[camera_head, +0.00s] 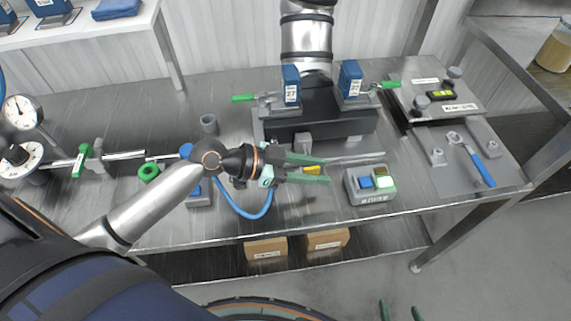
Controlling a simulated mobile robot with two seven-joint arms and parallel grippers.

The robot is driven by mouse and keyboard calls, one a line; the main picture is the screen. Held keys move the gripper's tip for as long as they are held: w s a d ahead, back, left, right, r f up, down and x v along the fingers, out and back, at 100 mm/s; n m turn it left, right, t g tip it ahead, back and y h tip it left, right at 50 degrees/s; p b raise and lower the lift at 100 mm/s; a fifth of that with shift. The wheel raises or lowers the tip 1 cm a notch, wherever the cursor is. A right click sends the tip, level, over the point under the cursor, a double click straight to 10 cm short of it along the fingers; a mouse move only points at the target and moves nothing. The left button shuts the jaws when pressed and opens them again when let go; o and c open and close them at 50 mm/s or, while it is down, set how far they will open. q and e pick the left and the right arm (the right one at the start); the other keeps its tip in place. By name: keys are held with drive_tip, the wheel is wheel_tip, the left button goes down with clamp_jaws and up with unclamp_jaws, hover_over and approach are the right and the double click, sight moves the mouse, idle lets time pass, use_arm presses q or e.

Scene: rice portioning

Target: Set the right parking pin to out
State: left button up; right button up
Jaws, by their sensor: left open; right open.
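I cannot tell for sure which part is the right parking pin. A green-handled metal lever (391,84) lies at the right end of the black fixture (320,118), beside a blue labelled block (350,78). A matching lever (243,98) points left by the other blue block (291,85). My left gripper (318,170) is open above the table in front of the fixture, apart from both levers. A small yellow piece (312,169) shows between its green fingers. My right gripper (401,312) shows only its green fingertips at the bottom edge, apart and empty.
A grey button box (371,198) stands right of my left gripper. A plate with knobs and a level (436,96), and a blue-handled wrench (478,166), lie at the right. A silver arm (306,38) stands behind the fixture. Gauges (20,112) stand at the left.

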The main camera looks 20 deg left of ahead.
use_arm(q)
drive_tip(key=b+v, duration=0.2)
drive_tip(key=v, duration=0.8)
drive_tip(key=shift+s, duration=0.1)
